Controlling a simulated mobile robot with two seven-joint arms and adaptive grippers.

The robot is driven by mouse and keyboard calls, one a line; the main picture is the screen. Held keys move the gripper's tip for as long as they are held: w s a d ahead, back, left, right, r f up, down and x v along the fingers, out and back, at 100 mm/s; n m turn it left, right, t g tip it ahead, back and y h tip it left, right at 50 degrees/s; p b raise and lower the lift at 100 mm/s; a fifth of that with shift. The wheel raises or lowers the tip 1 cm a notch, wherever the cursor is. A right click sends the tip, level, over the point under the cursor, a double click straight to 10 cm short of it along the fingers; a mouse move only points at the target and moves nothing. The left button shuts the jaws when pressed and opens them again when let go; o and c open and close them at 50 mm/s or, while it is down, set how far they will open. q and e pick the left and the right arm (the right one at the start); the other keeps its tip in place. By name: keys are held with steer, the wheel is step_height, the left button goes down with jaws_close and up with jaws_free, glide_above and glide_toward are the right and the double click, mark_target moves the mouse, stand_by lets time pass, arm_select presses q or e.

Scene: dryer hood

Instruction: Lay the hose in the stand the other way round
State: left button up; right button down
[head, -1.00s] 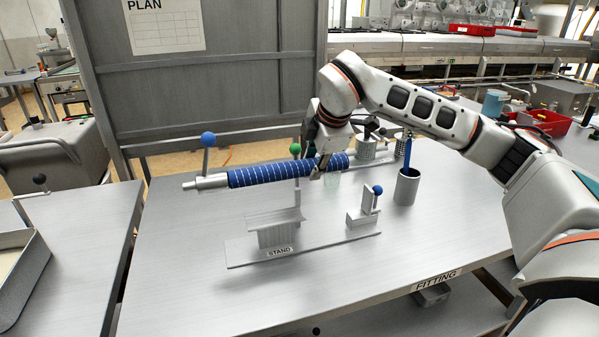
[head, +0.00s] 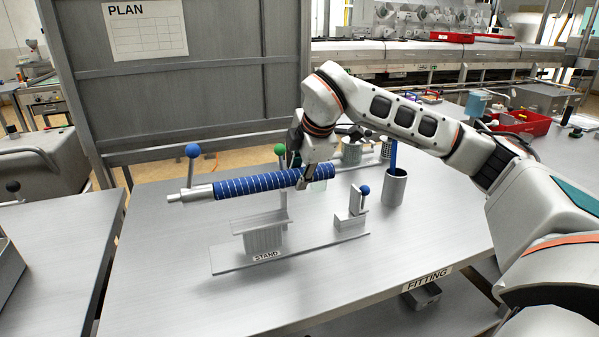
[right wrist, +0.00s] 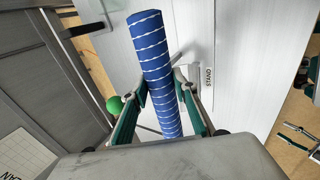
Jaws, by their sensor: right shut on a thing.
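The blue hose (head: 250,186) with white stripes and a silver metal end (head: 190,194) at its left is held roughly level above the bench. A rod with a blue ball (head: 193,151) rises at the metal end. My right gripper (head: 309,178) is shut on the hose near its right end; the right wrist view shows both fingers around the hose (right wrist: 152,45). The stand (head: 228,262) is below the hose, with a left cradle (head: 262,232), a small right bracket (head: 349,219) with a blue ball (head: 365,190), and a green ball (head: 280,149) on a post.
A grey cup (head: 394,187) with a blue stick stands right of the stand. Other containers (head: 354,151) stand behind my gripper. A grey panel with a PLAN sheet (head: 146,32) rises behind the bench.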

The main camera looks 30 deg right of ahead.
step_height(320, 180, down, 3)
steer(key=shift+f+b, duration=0.2)
steer(key=shift+b, duration=0.95)
arm_select(q)
steer(key=shift+s+f+b, duration=0.25)
steer(key=shift+f+b, duration=0.25)
steer(key=shift+f, duration=0.9)
steer(key=shift+s+f+b, duration=0.2)
steer(key=shift+f+b, duration=0.25)
steer(key=shift+f, duration=0.9)
arm_select(e)
steer(key=shift+f, duration=1.3)
steer(key=shift+f, duration=0.2)
arm_select(q)
steer(key=shift+s+f+g+b, duration=0.15)
steer(key=shift+s+f+b, duration=0.05)
steer(key=shift+f+b, duration=0.4)
steer(key=shift+s+f+g+b, duration=0.2)
steer(key=shift+f+b, duration=0.2)
steer(key=shift+f, duration=0.25)
arm_select(e)
steer(key=shift+f, duration=1.45)
steer(key=c, duration=2)
jaws_free()
steer(key=shift+o, duration=0.9)
